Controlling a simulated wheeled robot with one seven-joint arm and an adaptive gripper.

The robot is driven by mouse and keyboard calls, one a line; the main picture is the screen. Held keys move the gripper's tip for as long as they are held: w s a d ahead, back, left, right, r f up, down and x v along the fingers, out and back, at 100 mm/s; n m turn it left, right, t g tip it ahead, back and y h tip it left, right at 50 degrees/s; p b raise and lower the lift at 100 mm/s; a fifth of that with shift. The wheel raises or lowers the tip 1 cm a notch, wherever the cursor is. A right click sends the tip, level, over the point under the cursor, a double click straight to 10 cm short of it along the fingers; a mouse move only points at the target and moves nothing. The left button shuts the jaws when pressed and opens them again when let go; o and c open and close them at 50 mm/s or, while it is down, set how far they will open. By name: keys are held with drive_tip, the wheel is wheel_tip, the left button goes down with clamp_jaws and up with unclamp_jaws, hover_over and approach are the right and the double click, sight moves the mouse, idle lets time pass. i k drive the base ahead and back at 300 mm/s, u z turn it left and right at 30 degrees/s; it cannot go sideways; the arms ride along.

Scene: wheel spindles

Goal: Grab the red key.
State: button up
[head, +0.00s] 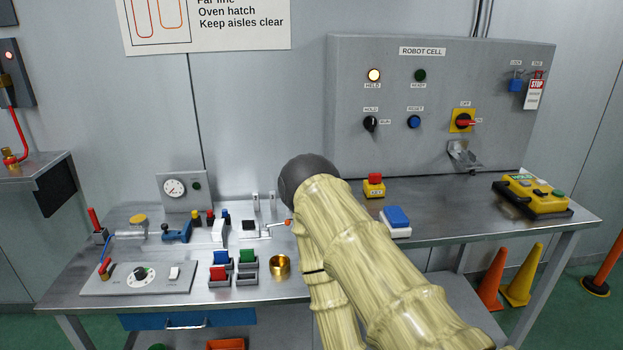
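A small yellow block with a red top (375,182) stands on the metal bench (440,195), just right of my arm. The small label on its front seems to read "KEY". No other red thing can be told clearly as a key; a red handle sits on the yellow switch (463,121) of the robot cell panel. My arm rises from the lower right, bends at a dark round joint above the bench, and comes back down. My gripper is not seen in this view. My arm hides part of the bench middle.
Left of my arm stand small bins (219,275) with coloured blocks, a brass cup (280,266), a gauge box (183,190) and a dial panel (138,277). A blue-topped block (396,220) and a yellow pendant (535,195) are on the right. Bench between these two is clear.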

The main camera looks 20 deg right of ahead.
sight(374, 178)
drive_tip(key=u, duration=1.9)
drive_tip(key=k, duration=1.5)
drive_tip(key=z, duration=1.9)
